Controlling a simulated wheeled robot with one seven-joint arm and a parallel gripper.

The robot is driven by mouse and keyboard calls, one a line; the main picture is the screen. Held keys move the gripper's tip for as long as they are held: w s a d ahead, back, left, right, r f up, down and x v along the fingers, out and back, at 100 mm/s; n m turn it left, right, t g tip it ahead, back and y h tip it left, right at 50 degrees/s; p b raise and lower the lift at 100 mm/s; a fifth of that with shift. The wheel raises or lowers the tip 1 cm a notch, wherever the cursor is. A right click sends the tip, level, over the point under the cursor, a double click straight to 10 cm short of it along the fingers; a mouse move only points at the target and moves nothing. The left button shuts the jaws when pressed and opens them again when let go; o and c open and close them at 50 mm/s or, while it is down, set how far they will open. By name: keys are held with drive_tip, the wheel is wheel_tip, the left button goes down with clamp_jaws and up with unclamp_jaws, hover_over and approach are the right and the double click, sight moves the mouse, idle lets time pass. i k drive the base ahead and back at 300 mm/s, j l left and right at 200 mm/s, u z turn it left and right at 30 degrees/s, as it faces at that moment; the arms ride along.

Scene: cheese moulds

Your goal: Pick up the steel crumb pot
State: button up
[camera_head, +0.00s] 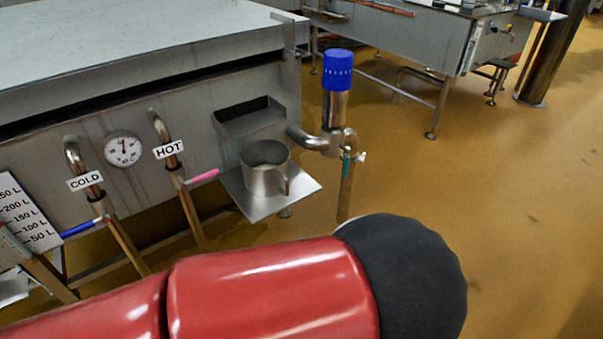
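The steel crumb pot (263,172) is a cylindrical metal pot with an open top and a handle at its lower right. It stands upright on a small square steel shelf (308,187) at the side of the vat. My gripper is not in view. Only my red arm link with a dark rounded joint shows, across the bottom of the picture, in front of and below the shelf.
A bent pipe with a blue-capped valve (337,72) stands just right of the pot. A steel tray pocket (248,118) is above it. HOT and COLD pipes (186,207) and a gauge (123,148) are left. Open floor (510,200) lies right.

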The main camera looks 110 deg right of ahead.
sight(266, 183)
drive_tip(key=z, duration=3.6)
drive_tip(key=u, duration=4.5)
drive_tip(key=z, duration=4.5)
